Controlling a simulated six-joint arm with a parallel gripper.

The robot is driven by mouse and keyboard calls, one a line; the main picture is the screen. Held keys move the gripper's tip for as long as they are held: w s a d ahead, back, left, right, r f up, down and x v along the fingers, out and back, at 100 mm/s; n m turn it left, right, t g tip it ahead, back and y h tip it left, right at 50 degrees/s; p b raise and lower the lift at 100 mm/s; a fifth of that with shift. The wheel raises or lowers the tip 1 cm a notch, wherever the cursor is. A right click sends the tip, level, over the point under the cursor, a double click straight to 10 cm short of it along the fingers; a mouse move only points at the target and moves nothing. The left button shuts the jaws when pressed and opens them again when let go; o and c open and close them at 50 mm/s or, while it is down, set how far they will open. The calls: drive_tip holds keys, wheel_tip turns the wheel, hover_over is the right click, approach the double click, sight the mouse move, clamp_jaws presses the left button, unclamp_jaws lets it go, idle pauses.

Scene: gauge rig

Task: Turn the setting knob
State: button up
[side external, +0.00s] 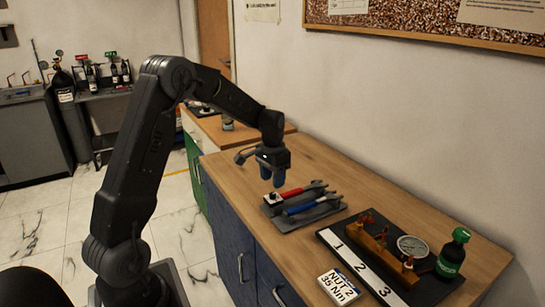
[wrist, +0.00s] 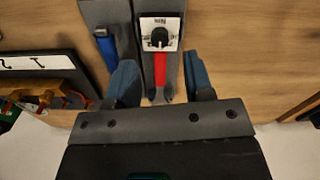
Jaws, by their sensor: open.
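The setting knob (wrist: 159,38) is black and sits on a small white dial plate at the end of a red-handled wrench (wrist: 160,70). In the side view the knob (side external: 274,197) is at the near left end of the grey tray (side external: 290,226). My gripper (side external: 272,180) points down above the tray, apart from the knob. In the wrist view its two blue fingers (wrist: 159,62) are spread wide and empty, one on each side of the red handle. The knob shows just beyond the fingertips, midway between them.
A blue-handled wrench (side external: 315,204) lies beside the red one. To the right, a black board (side external: 425,290) carries numbers 1 to 3, brass fittings, a gauge (side external: 412,246) and a green bottle (side external: 452,254). A "NUT2 35 Nm" card (side external: 339,286) lies near the bench's front edge.

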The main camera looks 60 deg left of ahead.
sight(273, 193)
wheel_tip(273, 193, up, 9)
drive_tip(key=shift+f, duration=0.1)
idle(0.3)
drive_tip(key=s+d+r+m+t, duration=0.1)
drive_tip(key=s+d+r, duration=0.25)
drive_tip(key=d, duration=0.25)
drive_tip(key=s+d+r+t, duration=0.1)
drive_tip(key=s+d+r, duration=0.25)
drive_tip(key=d, duration=0.35)
drive_tip(key=s+d+f+t, duration=0.1)
drive_tip(key=s+d, duration=0.4)
drive_tip(key=s, duration=0.2)
drive_tip(key=s+d+f+t, duration=0.1)
drive_tip(key=s+d+t, duration=0.1)
drive_tip(key=s+d, duration=0.2)
drive_tip(key=s, duration=0.3)
drive_tip(key=shift+s+d+m+t, duration=0.3)
drive_tip(key=shift+s+d+m, duration=0.05)
drive_tip(key=shift+s+m, duration=0.05)
